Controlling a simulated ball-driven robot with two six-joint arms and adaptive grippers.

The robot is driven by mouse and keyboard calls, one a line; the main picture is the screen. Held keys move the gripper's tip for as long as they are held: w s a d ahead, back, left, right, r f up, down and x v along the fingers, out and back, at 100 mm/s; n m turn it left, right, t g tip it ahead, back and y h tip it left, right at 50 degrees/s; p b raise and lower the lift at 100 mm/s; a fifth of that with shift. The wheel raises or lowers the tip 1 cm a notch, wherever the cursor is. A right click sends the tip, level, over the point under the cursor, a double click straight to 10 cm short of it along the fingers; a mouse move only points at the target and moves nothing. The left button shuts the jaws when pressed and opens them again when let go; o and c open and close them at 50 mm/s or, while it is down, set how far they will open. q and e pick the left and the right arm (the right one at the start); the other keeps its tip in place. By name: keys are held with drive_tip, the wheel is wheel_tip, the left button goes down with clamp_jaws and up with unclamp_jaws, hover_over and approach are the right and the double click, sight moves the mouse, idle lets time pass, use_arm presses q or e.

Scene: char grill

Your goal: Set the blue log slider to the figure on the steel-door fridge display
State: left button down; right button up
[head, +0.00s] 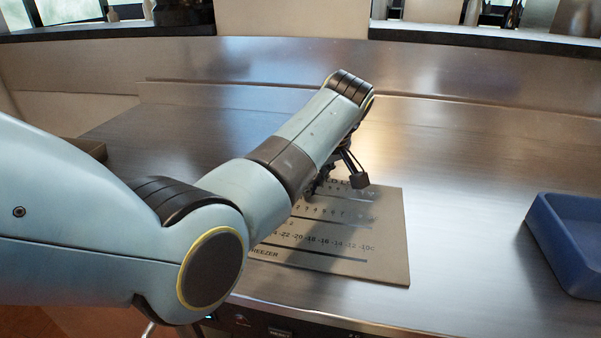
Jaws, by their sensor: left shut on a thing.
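A grey-brown log board (385,262) lies flat on the steel counter. It has two printed number rows with slots; the lower row shows minus figures and the word FREEZER. My left gripper (340,182) is low over the board's upper part, near the upper number row. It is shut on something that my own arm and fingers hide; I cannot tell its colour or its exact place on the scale. The blue log slider cannot be made out. The left part of the board is behind my arm. The steel-door fridge display is not in view. My right gripper is not in view.
A blue tray (545,235) stands on the counter at the right edge. The steel counter (470,180) is bare between the board and the tray. A raised dark ledge (480,34) runs along the back. Dark controls (280,331) show under the front edge.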

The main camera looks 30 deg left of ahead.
sight(322, 203)
use_arm(q)
drive_tip(key=shift+w+d, duration=0.1)
drive_tip(key=shift+d, duration=0.2)
drive_tip(key=shift+a, duration=0.3)
drive_tip(key=c, duration=1.5)
unclamp_jaws()
drive_tip(key=o, duration=0.4)
drive_tip(key=shift+d, duration=0.1)
drive_tip(key=shift+r, duration=0.15)
drive_tip(key=v, duration=0.7)
drive_tip(key=shift+r, duration=0.1)
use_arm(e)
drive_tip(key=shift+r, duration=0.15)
